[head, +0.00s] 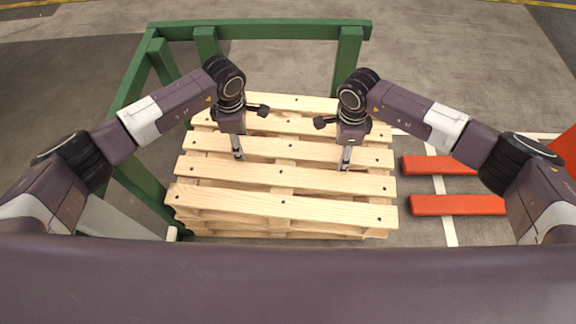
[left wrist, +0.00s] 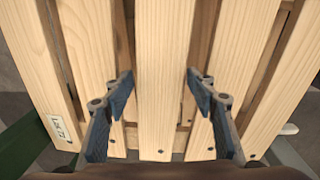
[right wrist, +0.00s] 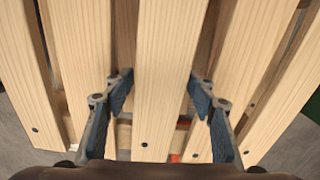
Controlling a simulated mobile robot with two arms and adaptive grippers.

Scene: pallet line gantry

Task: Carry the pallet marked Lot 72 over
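A stack of pale wooden pallets (head: 283,205) stands in front of me, its slats running left to right in the head view. A small tag reading Lot 72 (left wrist: 60,130) is on the top pallet in the left wrist view. My left gripper (head: 239,154) points down over the left half of the top pallet. Its fingers stand apart on either side of one slat. My right gripper (head: 345,158) is over the right half, also with fingers apart around a slat. I cannot tell whether the fingers touch the wood or how deep they reach.
A green metal frame (head: 262,29) borders the stack at the back and left. Two orange-red bars (head: 458,205) lie at the right, beside white floor lines (head: 446,222). Another orange-red part (head: 567,150) is at the far right edge. Grey floor (head: 470,70) behind is clear.

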